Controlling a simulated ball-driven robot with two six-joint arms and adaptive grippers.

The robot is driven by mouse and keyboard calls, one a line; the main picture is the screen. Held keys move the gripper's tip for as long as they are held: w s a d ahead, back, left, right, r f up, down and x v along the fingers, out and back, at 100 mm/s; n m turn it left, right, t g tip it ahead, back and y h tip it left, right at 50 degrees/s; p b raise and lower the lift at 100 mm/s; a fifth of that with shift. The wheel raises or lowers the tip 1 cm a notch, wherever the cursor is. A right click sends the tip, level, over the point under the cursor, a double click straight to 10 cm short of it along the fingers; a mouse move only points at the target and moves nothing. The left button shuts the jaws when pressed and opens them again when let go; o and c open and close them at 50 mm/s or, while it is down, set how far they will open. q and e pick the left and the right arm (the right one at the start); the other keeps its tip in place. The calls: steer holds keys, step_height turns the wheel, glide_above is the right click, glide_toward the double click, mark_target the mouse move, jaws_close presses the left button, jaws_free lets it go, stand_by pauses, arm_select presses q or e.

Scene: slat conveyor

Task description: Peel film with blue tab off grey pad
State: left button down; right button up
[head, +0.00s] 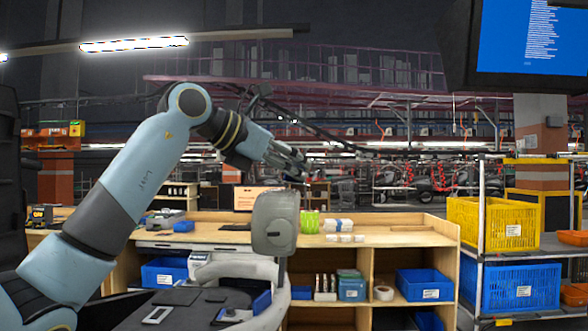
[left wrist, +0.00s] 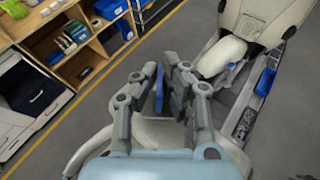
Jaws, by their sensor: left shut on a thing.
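My left gripper (head: 299,168) is raised in the middle of the head view, high above the workbench. In the left wrist view my left gripper (left wrist: 166,72) is shut on a narrow blue piece, the blue tab (left wrist: 159,92), which shows between its fingers. No clear film can be made out hanging from the tab. I cannot make out for certain which surface is the grey pad. My right gripper is in neither view.
A grey rounded upright panel (head: 275,222) stands below the left gripper. Behind it is a wooden workbench (head: 400,236) with shelves and a blue bin (head: 424,284). A rack at the right holds a yellow crate (head: 494,222) and a blue crate (head: 522,287).

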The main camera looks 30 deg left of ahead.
arm_select(q)
steer(key=r+p, duration=0.1)
steer(key=s+d+r, duration=0.1)
steer(key=r+p, duration=0.1)
steer(key=r, duration=0.1)
steer(key=shift+s+d+r+p, duration=0.1)
steer(key=shift+s+d+p, duration=0.1)
steer(key=shift+s+p, duration=0.15)
steer(key=shift+s+d+r+p, duration=0.2)
steer(key=shift+r+p, duration=0.1)
steer(key=shift+r, duration=0.1)
steer(key=shift+s+d+r+p, duration=0.15)
steer(key=shift+r+p, duration=0.1)
steer(key=shift+r, duration=0.15)
step_height(320, 180, up, 7)
steer(key=s+d+p, duration=0.2)
steer(key=s+p, duration=0.1)
steer(key=shift+d+p, duration=0.2)
steer(key=shift+p, duration=0.15)
step_height(320, 180, up, 6)
steer(key=s+d, duration=0.2)
steer(key=shift+f, duration=0.2)
steer(key=shift+s, duration=0.1)
